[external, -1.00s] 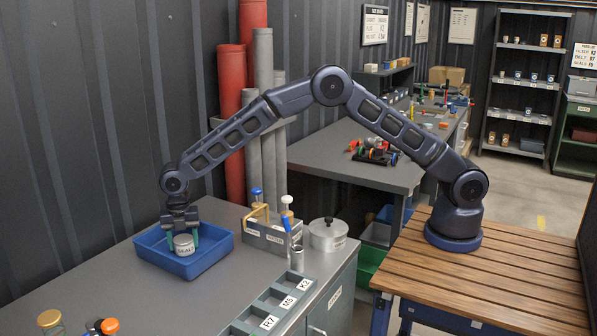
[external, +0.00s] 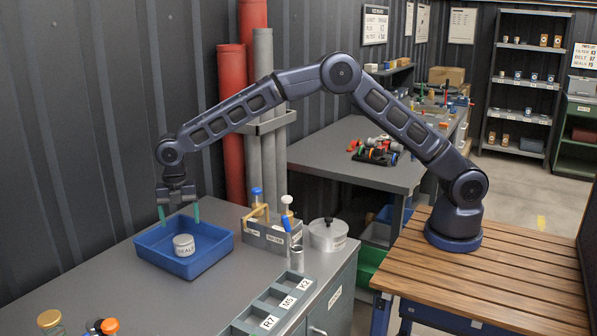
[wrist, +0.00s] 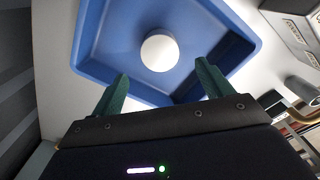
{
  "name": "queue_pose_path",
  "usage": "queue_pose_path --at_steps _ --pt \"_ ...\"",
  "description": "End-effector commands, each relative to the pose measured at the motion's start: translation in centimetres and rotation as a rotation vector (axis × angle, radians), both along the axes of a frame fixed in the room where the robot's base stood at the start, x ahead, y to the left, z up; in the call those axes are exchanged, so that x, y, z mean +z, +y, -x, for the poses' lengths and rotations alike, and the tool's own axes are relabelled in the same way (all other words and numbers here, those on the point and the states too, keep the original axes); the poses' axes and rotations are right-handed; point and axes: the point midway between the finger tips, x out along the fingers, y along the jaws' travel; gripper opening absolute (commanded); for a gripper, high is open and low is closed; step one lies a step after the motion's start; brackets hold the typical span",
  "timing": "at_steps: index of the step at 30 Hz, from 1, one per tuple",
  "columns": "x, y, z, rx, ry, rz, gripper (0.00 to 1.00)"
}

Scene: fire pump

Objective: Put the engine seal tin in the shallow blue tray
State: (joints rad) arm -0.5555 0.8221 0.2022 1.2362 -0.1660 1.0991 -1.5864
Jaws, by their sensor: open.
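The engine seal tin (external: 184,245), a small round light-grey tin with a "SEALS" label, sits upright inside the shallow blue tray (external: 206,268) on the grey bench. In the wrist view the tin (wrist: 159,53) shows as a pale disc on the floor of the tray (wrist: 88,35), clear of its walls. My gripper (external: 179,216) is open and empty, above the tray and the tin. Its two green fingers (wrist: 160,85) are apart in the wrist view, with the tin beyond their tips and not touched.
Right of the tray stand a grey caddy (external: 270,238) with upright tools, a round lidded metal pot (external: 328,234) and a metal cup (external: 297,260). A labelled compartment rack (external: 272,302) lies at the front edge. A jar (external: 50,322) is front left. Bench between is clear.

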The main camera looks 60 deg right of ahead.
Motion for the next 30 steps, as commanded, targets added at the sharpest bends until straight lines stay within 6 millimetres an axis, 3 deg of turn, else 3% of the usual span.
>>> queue_pose_path --at_steps 6,19,23,30 --pt "2.9 0.0 0.1 0.001 0.001 -0.001 0.79" --pt "4.4 -0.5 0.0 -0.015 -0.003 0.000 0.79" --pt "6.9 -2.8 0.1 -0.085 -0.019 -0.004 0.79" --pt "13.9 -10.4 1.5 -0.318 -0.065 -0.018 0.79"
